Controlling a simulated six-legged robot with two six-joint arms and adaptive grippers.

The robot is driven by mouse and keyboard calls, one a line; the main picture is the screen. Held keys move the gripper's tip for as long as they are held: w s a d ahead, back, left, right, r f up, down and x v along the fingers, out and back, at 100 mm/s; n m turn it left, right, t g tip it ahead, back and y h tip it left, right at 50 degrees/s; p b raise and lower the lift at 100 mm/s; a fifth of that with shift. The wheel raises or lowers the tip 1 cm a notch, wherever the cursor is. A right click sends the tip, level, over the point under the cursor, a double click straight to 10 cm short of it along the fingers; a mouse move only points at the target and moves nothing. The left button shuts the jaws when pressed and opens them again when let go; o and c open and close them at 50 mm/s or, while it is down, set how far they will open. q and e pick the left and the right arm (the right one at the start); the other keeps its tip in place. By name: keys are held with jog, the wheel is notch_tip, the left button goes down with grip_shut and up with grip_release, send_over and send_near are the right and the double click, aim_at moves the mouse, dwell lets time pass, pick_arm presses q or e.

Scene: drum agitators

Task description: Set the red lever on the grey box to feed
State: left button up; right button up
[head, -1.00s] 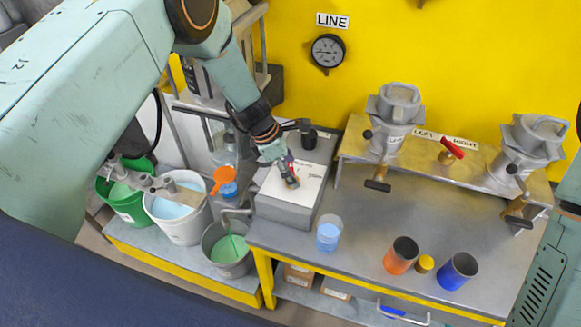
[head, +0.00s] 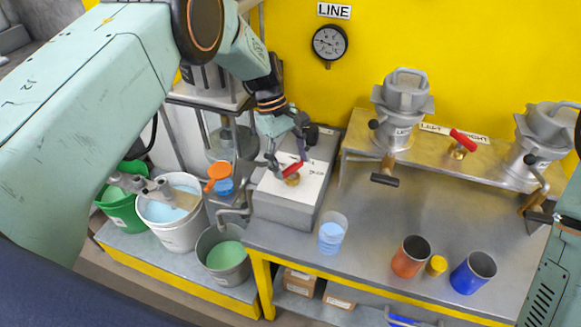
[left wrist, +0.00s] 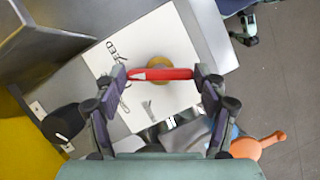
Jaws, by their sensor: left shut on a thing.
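The grey box (head: 283,213) stands at the left end of the grey bench, with a white lettered plate (head: 318,170) on top. The red lever (head: 293,169) sits on a brass pivot (head: 292,180) on that plate. My left gripper (head: 287,160) is at the lever, above the box. In the left wrist view the red lever (left wrist: 160,74) lies crosswise between the two fingertips of my left gripper (left wrist: 162,80), which are shut on its ends. The plate's lettering is only partly readable.
Another red lever (head: 463,140) is on the rear shelf, between two grey lidded hoppers (head: 402,105). A clear cup of blue liquid (head: 331,235) stands right of the box. Orange (head: 409,258) and blue (head: 472,273) cups stand farther right. Buckets (head: 172,212) stand at left.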

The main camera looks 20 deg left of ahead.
pick_arm(q)
jog(key=shift+w+r+m+g+y+b, duration=0.15)
jog(key=shift+m+g+y+b, duration=0.1)
jog(key=shift+m+b, duration=0.4)
jog(key=shift+w+m+g+y+b, duration=0.15)
jog(key=shift+m+g+b, duration=0.15)
jog(key=shift+m, duration=0.65)
jog(key=shift+r+m, duration=0.1)
jog(key=shift+m, duration=0.2)
jog(key=o, duration=0.9)
jog(key=shift+o, duration=1.3)
jog(key=shift+s, duration=0.2)
jog(key=v, duration=1.1)
jog(key=shift+w+r, duration=0.15)
jog(key=shift+r, duration=0.2)
